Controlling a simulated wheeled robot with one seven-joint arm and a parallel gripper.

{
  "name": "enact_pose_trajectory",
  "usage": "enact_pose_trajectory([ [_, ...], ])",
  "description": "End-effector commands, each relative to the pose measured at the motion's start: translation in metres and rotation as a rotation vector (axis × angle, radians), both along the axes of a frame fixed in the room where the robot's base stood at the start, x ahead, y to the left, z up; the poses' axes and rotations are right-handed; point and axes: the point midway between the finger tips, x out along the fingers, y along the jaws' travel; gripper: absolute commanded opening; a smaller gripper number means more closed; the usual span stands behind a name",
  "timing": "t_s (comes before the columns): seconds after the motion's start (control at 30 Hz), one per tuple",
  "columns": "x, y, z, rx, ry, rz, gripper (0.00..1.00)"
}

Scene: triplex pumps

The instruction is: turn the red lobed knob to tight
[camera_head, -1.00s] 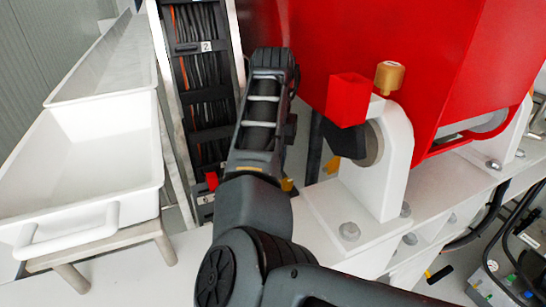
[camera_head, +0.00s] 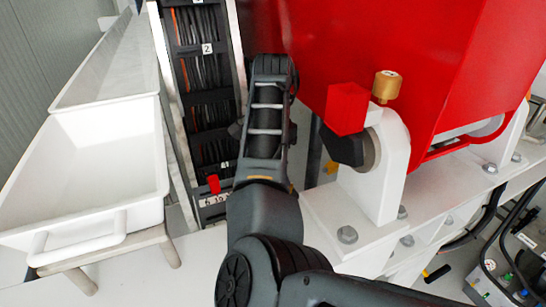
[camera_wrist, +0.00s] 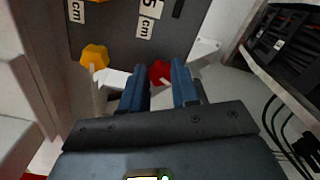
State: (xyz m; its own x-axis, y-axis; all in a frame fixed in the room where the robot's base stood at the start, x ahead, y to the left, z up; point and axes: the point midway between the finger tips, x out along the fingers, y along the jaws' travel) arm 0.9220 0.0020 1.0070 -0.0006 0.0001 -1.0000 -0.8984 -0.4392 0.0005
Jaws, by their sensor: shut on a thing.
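The red lobed knob (camera_wrist: 160,73) shows in the wrist view, near a dark grey plate (camera_wrist: 115,40) with printed "cm" labels. The two dark blue fingers of my gripper (camera_wrist: 158,84) stand on either side of the knob and are shut on it. The fingers hide part of its sides, and I cannot read how tight it is. A yellow-orange lobed knob (camera_wrist: 95,56) sits to the left, apart from the fingers. In the head view my own arm hides the gripper and the held knob.
A large red housing (camera_head: 400,50) and white bracket (camera_head: 392,165) stand right of my arm. A brass-coloured cap (camera_head: 386,86) and red block (camera_head: 346,108) are near the bracket top. A cable rack (camera_head: 208,95) and white trays (camera_head: 85,165) stand to the left.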

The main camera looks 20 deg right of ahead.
Motion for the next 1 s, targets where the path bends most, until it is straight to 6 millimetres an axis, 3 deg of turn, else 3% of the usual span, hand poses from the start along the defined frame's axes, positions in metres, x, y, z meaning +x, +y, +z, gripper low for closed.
enact_pose_trajectory([
  [1.0, 0.0031, 0.0001, 0.0003, 0.000, -0.001, -0.919, 0.00],
])
